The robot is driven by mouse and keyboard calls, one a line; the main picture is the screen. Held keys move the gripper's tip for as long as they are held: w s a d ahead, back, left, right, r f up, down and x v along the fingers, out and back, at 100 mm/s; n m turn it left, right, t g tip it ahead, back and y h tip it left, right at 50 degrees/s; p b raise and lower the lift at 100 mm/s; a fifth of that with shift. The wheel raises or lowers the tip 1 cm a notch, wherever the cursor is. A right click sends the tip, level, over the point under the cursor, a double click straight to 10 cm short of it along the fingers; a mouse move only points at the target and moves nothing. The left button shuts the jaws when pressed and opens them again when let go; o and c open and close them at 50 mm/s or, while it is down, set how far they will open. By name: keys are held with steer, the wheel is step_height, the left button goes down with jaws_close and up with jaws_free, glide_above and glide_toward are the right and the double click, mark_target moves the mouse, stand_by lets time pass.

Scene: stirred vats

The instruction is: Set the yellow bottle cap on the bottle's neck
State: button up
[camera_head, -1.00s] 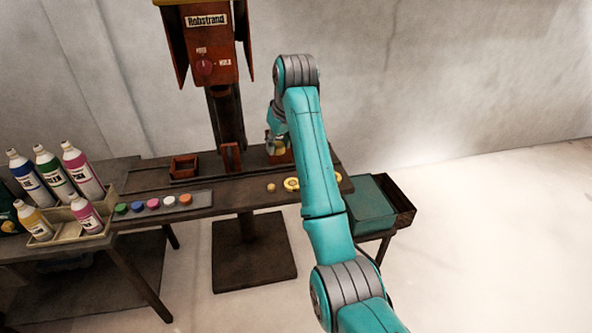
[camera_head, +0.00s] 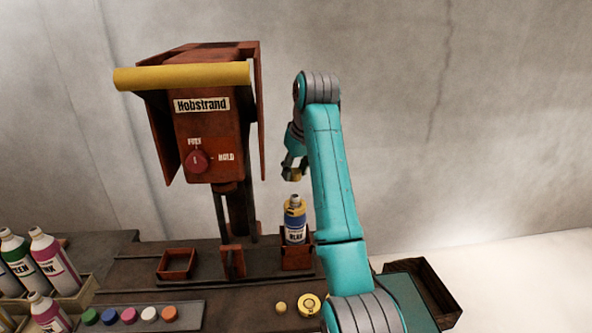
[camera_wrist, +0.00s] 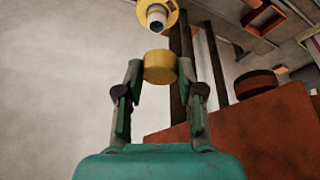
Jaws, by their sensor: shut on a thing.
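My gripper (camera_head: 292,174) is shut on the yellow bottle cap (camera_wrist: 160,67), which shows between its fingertips in the wrist view. The cap looks roughly level in the head view. The bottle (camera_head: 295,222), with a yellow shoulder and a blue body with a pale label, stands upright in a rust-red holder (camera_head: 297,258). Its pale neck is bare and lies below the cap, with a gap between them. In the wrist view the bottle's neck (camera_wrist: 157,17) shows just beyond the cap. The bottle's lower part is hidden by the holder.
A red machine with a yellow bar (camera_head: 195,115) stands left of the bottle. A small red tray (camera_head: 177,263) and a strip of coloured caps (camera_head: 148,315) lie on the bench. A yellow ring (camera_head: 311,304) and a small yellow piece (camera_head: 281,307) lie in front of the holder.

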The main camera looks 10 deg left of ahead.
mark_target(295, 195)
steer(key=shift+w+f, duration=0.1)
steer(key=shift+w, duration=0.3)
steer(key=shift+f, duration=2.3)
steer(key=shift+f, duration=0.45)
steer(key=shift+f, duration=0.5)
steer(key=o, duration=0.8)
